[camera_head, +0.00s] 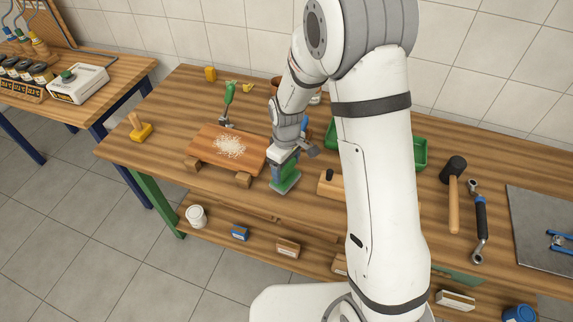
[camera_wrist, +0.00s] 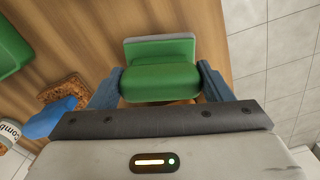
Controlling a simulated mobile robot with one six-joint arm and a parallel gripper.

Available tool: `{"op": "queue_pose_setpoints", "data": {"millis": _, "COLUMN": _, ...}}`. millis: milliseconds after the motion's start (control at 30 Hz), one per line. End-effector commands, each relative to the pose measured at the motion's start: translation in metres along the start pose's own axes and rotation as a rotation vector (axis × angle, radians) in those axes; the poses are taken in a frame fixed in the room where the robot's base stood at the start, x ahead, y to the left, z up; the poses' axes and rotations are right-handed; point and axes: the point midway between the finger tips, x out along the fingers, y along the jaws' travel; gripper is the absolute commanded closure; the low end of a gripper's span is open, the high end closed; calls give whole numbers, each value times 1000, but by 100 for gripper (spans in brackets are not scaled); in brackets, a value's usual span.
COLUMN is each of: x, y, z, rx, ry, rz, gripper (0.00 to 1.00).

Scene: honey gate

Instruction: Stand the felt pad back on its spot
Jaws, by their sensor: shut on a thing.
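My gripper (camera_head: 283,161) points down near the front edge of the wooden workbench, just right of the brown board. It is shut on the felt pad (camera_head: 286,180), which has a green body and a grey-green flat base. In the wrist view the pad's green body (camera_wrist: 160,83) sits between the blue fingers of my gripper (camera_wrist: 160,76), with its pale grey edge at the far side. The pad looks upright, base down, at or just above the bench top. I cannot tell whether it touches. No marked spot for it is clear; my arm hides part of the bench.
A brown board (camera_head: 203,150) with white shavings lies left of my gripper. A wooden block (camera_head: 329,186) is close on the right. A green bin (camera_head: 420,153) and mallet (camera_head: 453,168) are farther right.

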Motion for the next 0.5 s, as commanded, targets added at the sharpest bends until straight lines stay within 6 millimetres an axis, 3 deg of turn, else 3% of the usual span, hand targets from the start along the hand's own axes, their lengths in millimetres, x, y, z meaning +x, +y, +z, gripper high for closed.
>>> {"op": "queue_pose_setpoints", "data": {"millis": 500, "x": 12, "y": 0, "z": 0, "rx": 1, "ry": 0, "rz": 0, "gripper": 61}}
